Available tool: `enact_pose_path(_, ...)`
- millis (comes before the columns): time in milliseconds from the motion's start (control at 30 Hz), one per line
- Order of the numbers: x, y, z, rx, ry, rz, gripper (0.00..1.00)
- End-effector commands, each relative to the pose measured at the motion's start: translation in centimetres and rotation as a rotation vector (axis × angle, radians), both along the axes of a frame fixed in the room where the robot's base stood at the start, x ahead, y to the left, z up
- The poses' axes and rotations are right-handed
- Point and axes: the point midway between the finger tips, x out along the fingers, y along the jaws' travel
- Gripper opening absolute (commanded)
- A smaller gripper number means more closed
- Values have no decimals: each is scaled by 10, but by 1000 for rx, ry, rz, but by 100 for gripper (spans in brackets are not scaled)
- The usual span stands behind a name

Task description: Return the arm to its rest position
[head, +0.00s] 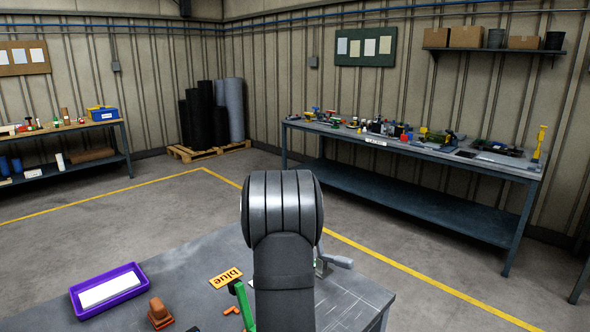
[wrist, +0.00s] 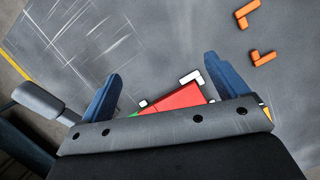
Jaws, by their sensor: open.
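My gripper (wrist: 162,68) shows in the wrist view with its two blue fingers spread wide and nothing clasped between the tips. Behind the gripper body, partly covered by it, lies a red piece (wrist: 178,100) with a small white bracket-like piece (wrist: 191,78) beside it. How far these lie from the fingers I cannot tell. In the head view my arm rises in the middle of the picture over the grey workbench (head: 190,262), and the gripper is hidden from that camera.
A grey handle (head: 337,262) stands right of my arm. Orange angled pieces (wrist: 262,58) lie on bare bench.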

Motion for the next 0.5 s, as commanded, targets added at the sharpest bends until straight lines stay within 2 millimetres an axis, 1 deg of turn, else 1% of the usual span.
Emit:
enact_pose_path(33, -1, 5, 5, 0, 0, 40, 91)
enact_pose_path(200, -4, 15, 15, -1, 2, 134, 91)
enact_pose_path(500, -4, 18, 18, 0, 2, 165, 91)
